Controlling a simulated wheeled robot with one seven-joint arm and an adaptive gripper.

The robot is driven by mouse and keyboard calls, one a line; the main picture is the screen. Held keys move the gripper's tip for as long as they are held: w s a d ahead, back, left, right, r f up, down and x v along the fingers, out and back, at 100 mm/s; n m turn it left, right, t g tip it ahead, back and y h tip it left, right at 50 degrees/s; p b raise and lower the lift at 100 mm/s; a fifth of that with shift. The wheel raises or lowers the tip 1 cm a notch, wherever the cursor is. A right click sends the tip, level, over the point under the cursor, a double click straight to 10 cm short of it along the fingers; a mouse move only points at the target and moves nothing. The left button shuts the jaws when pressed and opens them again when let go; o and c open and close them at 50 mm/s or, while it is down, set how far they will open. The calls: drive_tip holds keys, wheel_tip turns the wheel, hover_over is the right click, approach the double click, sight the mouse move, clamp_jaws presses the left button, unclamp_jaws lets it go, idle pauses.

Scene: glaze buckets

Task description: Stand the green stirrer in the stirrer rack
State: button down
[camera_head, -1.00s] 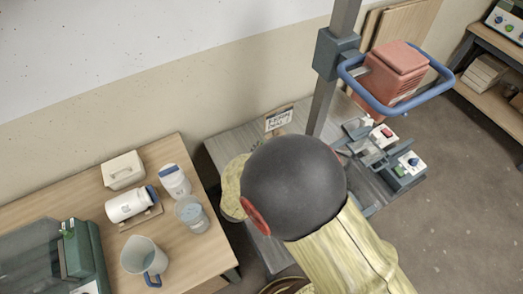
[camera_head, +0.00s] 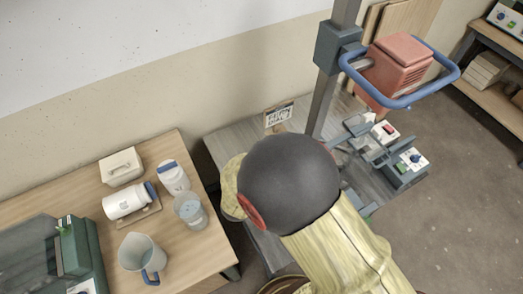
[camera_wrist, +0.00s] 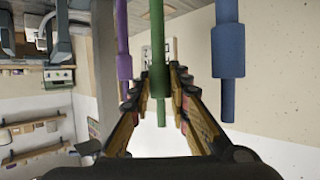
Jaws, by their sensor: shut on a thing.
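The green stirrer (camera_wrist: 157,50) comes down from the top edge of the wrist view, with a thick upper part and a thinner end. My gripper (camera_wrist: 164,76) is shut on it, with a finger on each side. A purple stirrer (camera_wrist: 123,45) is to its left and a blue stirrer (camera_wrist: 229,50) to its right, both outside the fingers. In the head view my arm hides my gripper and the stirrers. I cannot make out the stirrer rack in either view.
A small sign (camera_head: 278,116) stands at the back of the grey table (camera_head: 226,146). A red mixer with a blue hoop handle (camera_head: 398,70) is to the right. The left table holds a jug (camera_head: 142,256), a clear beaker (camera_head: 190,210) and white bottles (camera_head: 172,177).

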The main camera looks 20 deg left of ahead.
drive_tip(key=shift+f+b, duration=0.5)
drive_tip(key=shift+f, duration=0.4)
drive_tip(key=c, duration=1.6)
unclamp_jaws()
drive_tip(key=v, duration=1.2)
